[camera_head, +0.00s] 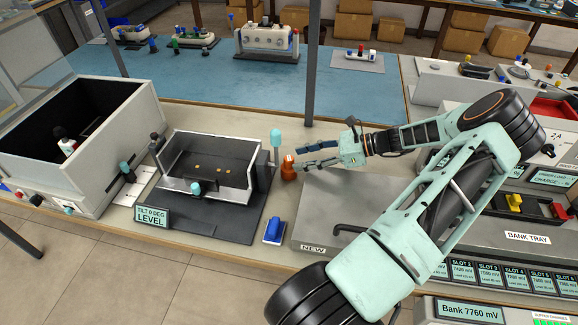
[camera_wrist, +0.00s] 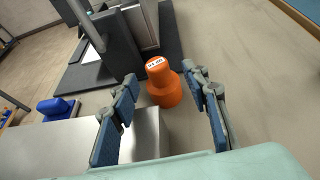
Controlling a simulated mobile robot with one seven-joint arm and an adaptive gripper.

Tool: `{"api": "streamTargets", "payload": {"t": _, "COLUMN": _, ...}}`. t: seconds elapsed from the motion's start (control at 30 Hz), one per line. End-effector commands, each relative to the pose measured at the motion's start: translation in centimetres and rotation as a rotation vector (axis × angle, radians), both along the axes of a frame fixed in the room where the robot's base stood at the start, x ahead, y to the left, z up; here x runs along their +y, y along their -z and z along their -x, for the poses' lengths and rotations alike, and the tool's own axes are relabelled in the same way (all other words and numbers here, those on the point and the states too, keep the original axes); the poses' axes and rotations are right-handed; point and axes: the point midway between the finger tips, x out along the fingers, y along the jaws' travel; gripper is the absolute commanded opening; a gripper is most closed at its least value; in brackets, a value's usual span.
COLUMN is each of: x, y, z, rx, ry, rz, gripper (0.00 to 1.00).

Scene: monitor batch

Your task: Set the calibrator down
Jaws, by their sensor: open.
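The calibrator appears to be the small orange piece with a white label on top (camera_head: 288,172). It stands upright on the counter between the tilt fixture and the grey bank tray. In the wrist view the orange calibrator (camera_wrist: 165,92) shows between and just beyond my two fingertips, with a gap on each side. Its label is too small to read surely. My gripper (camera_head: 301,160) is open and comes in from the right, beside the calibrator; it also shows in the wrist view (camera_wrist: 160,76). Nothing is held.
The tilt fixture (camera_head: 243,181) with its "TILT 0 DEG LEVEL" display (camera_head: 152,216) stands left of the calibrator. A blue block (camera_head: 273,231) lies in front. A dark open box (camera_head: 148,118) stands far left.

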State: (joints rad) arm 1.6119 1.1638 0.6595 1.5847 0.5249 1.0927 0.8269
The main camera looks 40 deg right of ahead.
Motion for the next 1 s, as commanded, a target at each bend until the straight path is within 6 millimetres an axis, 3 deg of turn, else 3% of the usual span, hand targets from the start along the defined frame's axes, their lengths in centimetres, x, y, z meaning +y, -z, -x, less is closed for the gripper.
{"api": "streamTargets", "payload": {"t": 0.2, "x": 2.2, "y": 1.1, "z": -1.7, "rx": 0.0, "ry": -0.002, "rz": -0.001, "gripper": 0.42}}
{"api": "streamTargets", "payload": {"t": 0.5, "x": 2.4, "y": 1.3, "z": -2.0, "rx": 0.001, "ry": 0.0, "rz": 0.001, "gripper": 0.41}}
{"api": "streamTargets", "payload": {"t": 0.87, "x": 2.3, "y": 1.3, "z": -2.0, "rx": 0.001, "ry": 0.0, "rz": 0.001, "gripper": 0.02}}
{"api": "streamTargets", "payload": {"t": 1.0, "x": 2.3, "y": 1.3, "z": -2.0, "rx": 0.0, "ry": 0.0, "rz": 0.0, "gripper": 0.0}}
